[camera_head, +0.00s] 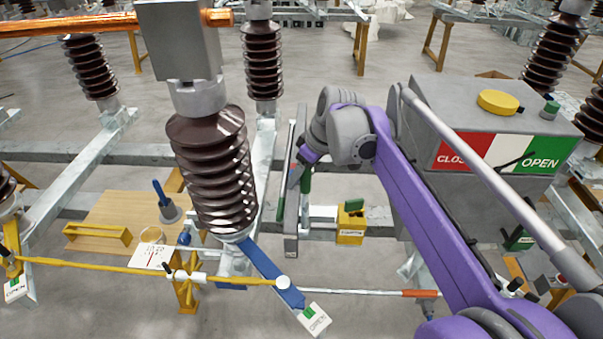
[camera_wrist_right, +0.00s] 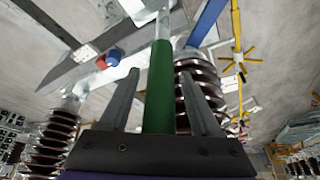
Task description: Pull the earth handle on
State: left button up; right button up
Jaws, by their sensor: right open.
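A green handle (camera_head: 306,181), which I take to be the earth handle, hangs beside an upright grey bar in the middle of the head view. In the right wrist view the handle (camera_wrist_right: 159,90) stands upright on a pale metal rod. My right gripper (camera_head: 296,172) is at the handle, largely hidden by its own wrist in the head view. My left gripper is not in view.
A grey cabinet (camera_head: 464,205) with red CLOSED and green OPEN labels stands right of my arm. A ribbed brown insulator (camera_head: 214,175) rises left of the handle. A yellow box (camera_head: 350,228) sits low right of it. Yellow rods and a blue lever (camera_head: 268,272) lie lower left.

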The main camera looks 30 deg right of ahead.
grip_shut()
dwell(0.3)
dwell(1.1)
